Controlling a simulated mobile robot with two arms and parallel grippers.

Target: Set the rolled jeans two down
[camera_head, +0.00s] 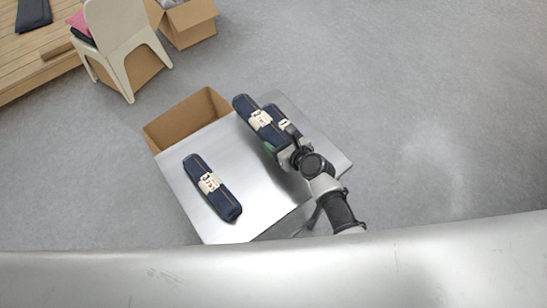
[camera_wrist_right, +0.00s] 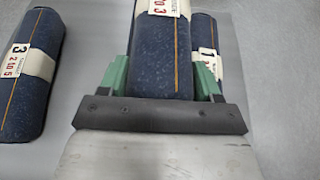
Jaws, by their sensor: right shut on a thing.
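My right gripper (camera_head: 274,146) is shut on a dark blue rolled jeans (camera_head: 247,108) with a cream label band. In the right wrist view the held roll (camera_wrist_right: 162,65) lies between the green fingers, its label cut off by the top edge. It overlaps the roll with a 1 on its label (camera_head: 284,122), which sits just right of it, also in the wrist view (camera_wrist_right: 205,45). A roll labelled 3 (camera_head: 226,201) lies apart to the left on the grey tabletop, also in the wrist view (camera_wrist_right: 32,75). I cannot tell whether the held roll touches the table.
The metal table (camera_head: 185,200) has bare room between the left roll and the held one. An open cardboard box (camera_head: 180,122) adjoins its far left edge. A beige chair (camera_head: 115,35) and another box (camera_head: 190,25) stand farther back on the grey floor.

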